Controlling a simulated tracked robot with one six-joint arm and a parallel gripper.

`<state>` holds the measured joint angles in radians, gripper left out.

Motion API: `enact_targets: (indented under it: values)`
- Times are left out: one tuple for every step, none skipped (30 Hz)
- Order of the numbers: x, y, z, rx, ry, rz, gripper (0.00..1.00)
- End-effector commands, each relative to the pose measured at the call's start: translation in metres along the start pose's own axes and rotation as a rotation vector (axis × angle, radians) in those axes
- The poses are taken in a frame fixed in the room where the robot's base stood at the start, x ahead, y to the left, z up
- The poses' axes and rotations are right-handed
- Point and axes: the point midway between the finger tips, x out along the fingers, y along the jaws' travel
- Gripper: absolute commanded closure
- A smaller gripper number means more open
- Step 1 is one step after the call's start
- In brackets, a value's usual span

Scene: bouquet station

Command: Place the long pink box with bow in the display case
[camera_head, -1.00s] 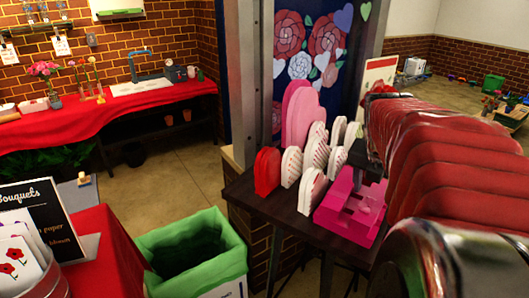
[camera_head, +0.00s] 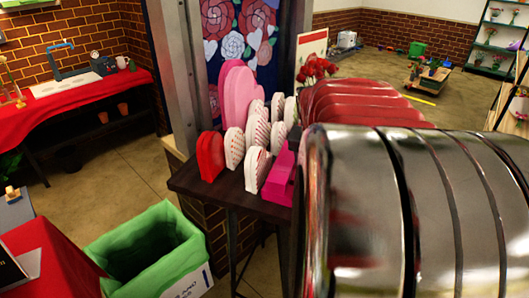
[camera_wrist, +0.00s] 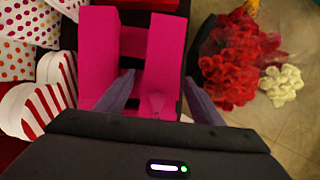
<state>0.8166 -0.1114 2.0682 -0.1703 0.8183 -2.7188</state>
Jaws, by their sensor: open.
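The pink box (camera_head: 280,178) stands at the right end of a dark table, beside the heart-shaped boxes. My arm hides part of it in the head view. In the wrist view it shows as two bright pink blocks (camera_wrist: 165,50) with a darker pink gap between them; I cannot make out a clear bow shape. My gripper (camera_wrist: 162,98) is open. Its left finger is over the gap and its right finger is beyond the right edge of the right-hand block. I cannot tell whether they touch. My gripper is hidden in the head view. I cannot pick out a display case for certain.
White patterned heart boxes (camera_head: 256,165) and a red heart box (camera_head: 210,155) crowd the dark table (camera_head: 215,193) left of the pink box. Red flowers (camera_wrist: 228,60) are close at the right in the wrist view. A green-lined bin (camera_head: 145,245) stands at the lower left.

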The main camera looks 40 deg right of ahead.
Motion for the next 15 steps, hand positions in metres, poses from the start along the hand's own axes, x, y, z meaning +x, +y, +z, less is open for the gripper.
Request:
enact_targets:
  values:
    - [-0.0001, 0.0001, 0.0000, 0.000, 0.000, 0.000, 0.39]
    - [-0.0001, 0.0001, 0.0000, 0.000, 0.000, 0.000, 0.40]
    - [-0.0001, 0.0001, 0.0000, 0.000, 0.000, 0.000, 0.43]
    - [-0.0001, 0.0001, 0.0000, 0.000, 0.000, 0.000, 0.45]
    - [-0.0001, 0.0001, 0.0000, 0.000, 0.000, 0.000, 0.47]
    - [-0.0001, 0.0002, 0.0000, 0.000, 0.000, 0.000, 0.50]
    - [-0.0001, 0.0002, 0.0000, 0.000, 0.000, 0.000, 0.52]
    - [-0.0001, 0.0002, 0.0000, 0.000, 0.000, 0.000, 0.54]
    - [-0.0001, 0.0002, 0.0000, 0.000, 0.000, 0.000, 0.57]
    - [-0.0001, 0.0002, 0.0000, 0.000, 0.000, 0.000, 0.59]
    - [-0.0001, 0.0002, 0.0000, 0.000, 0.000, 0.000, 0.61]
    - [-0.0001, 0.0002, 0.0000, 0.000, 0.000, 0.000, 0.64]
    - [-0.0001, 0.0002, -0.0001, 0.000, 0.000, 0.000, 0.66]
    - [-0.0001, 0.0002, -0.0001, 0.000, 0.000, 0.000, 0.68]
    - [-0.0001, 0.0002, -0.0001, 0.000, 0.000, 0.000, 0.71]
